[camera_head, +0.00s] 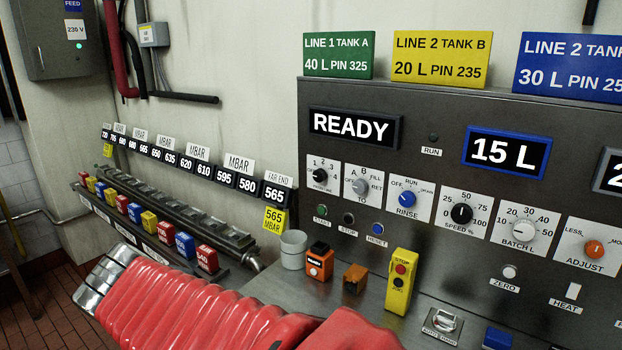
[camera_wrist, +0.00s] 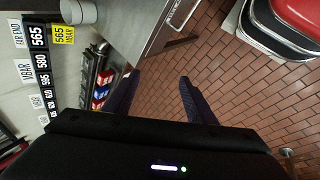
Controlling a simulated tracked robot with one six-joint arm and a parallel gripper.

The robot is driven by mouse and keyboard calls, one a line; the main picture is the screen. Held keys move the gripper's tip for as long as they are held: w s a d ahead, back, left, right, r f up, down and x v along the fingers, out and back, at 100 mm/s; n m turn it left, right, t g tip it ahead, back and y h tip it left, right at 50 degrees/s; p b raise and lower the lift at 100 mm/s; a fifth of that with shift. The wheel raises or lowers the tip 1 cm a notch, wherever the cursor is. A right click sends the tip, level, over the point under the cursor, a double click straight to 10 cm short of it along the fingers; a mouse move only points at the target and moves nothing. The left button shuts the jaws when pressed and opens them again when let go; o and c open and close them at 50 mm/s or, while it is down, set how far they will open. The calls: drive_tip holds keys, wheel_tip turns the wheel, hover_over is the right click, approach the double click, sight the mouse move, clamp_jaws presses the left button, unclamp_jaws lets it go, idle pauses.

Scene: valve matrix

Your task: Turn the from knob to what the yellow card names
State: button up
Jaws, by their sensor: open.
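The yellow card (camera_head: 442,59) stands on top of the grey panel and reads "LINE 2 TANK B, 20 L, PIN 235". The from knob appears to be the small black knob (camera_head: 320,175) at the panel's left end, on a white plate numbered 1 to 4; its caption is too small to read surely, and its pointer's setting is unclear. My gripper (camera_wrist: 158,78) is open and empty in the wrist view, fingers apart over the brick floor, away from the panel. It is not visible in the head view, where my red-sleeved arm crosses the lower left.
Beside it sit the TO knob (camera_head: 361,185) and blue RINSE knob (camera_head: 407,198). A grey cup (camera_head: 293,250), orange device (camera_head: 319,263) and yellow pendant (camera_head: 399,281) stand on the ledge below. A green card (camera_head: 338,54) and blue card (camera_head: 572,66) flank the yellow one.

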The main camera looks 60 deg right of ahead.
drive_tip(key=w+d+r+n+g+h, duration=0.1)
drive_tip(key=d+r+n+g+h, duration=0.2)
drive_tip(key=d, duration=0.9)
drive_tip(key=w+d+r+n+g+h, duration=0.1)
drive_tip(key=d+r+n+g+h, duration=0.2)
drive_tip(key=d, duration=0.9)
drive_tip(key=n+h, duration=0.6)
drive_tip(key=n, duration=0.1)
approach(317, 176)
drive_tip(key=a, duration=0.5)
drive_tip(key=shift+w+d, duration=0.2)
drive_tip(key=shift+w, duration=0.1)
drive_tip(key=d, duration=0.4)
drive_tip(key=s+d, duration=0.1)
drive_tip(key=d, duration=0.4)
drive_tip(key=s+d, duration=0.1)
drive_tip(key=d, duration=0.3)
drive_tip(key=shift+s+d, duration=0.1)
drive_tip(key=shift+d, duration=0.25)
drive_tip(key=shift+c, duration=0.5)
